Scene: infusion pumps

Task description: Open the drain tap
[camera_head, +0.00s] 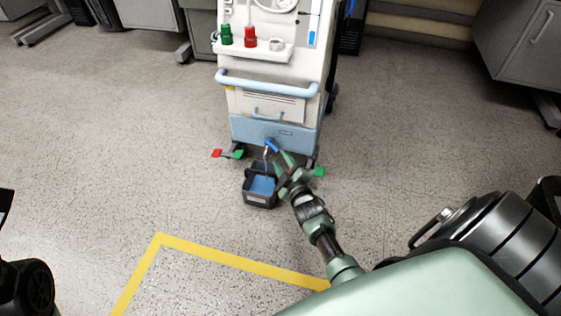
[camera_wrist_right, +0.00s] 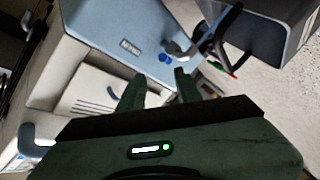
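The drain tap has a blue handle (camera_head: 271,145) low on the front of a white and blue machine (camera_head: 275,128), with a metal spout below it. In the right wrist view, the blue part (camera_wrist_right: 165,59) and the metal spout (camera_wrist_right: 178,47) show just past the fingertips. A dark bin (camera_head: 258,198) with a blue inside stands on the floor under the tap. My right gripper (camera_head: 284,160) is close to the tap, to its lower right. Its two fingers (camera_wrist_right: 160,85) are apart with nothing seen between them. My left gripper is not in view.
Grey cabinets (camera_head: 525,45) stand at the back right.

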